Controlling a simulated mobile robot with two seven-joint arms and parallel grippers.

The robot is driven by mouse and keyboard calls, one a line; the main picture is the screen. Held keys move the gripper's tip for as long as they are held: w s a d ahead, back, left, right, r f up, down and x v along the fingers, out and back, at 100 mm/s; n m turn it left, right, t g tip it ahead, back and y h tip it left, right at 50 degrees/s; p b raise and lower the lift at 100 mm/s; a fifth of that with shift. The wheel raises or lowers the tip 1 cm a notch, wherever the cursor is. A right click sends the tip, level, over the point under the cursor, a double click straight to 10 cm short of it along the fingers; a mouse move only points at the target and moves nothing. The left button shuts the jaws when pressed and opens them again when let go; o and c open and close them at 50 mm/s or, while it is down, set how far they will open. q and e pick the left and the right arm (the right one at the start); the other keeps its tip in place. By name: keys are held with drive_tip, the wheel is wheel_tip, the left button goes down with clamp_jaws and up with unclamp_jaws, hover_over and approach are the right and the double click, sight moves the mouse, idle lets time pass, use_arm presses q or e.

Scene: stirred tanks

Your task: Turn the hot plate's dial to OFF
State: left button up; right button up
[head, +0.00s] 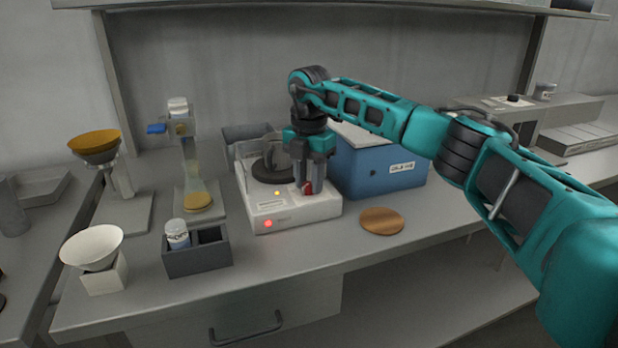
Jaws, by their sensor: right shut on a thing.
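The white hot plate (262,209) stands on the bench in the middle of the head view, with a dark round heating top (268,170). Two lights glow on it: a red one (268,223) at the front and a small amber one (277,194) on top. My right gripper (308,190) points down at the right part of the hot plate and is shut on the red dial (308,187). The fingers hide most of the dial, so its setting cannot be read. My left gripper is not in view.
A blue box (375,170) stands close on the right. A round wooden disc (382,221) lies in front of it. A dark two-compartment holder (197,260) with a white-capped bottle (177,233), a glass column (193,160) and funnels (92,245) stand left. The front bench edge is clear.

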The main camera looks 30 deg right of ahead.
drive_tip(key=shift+c, duration=0.9)
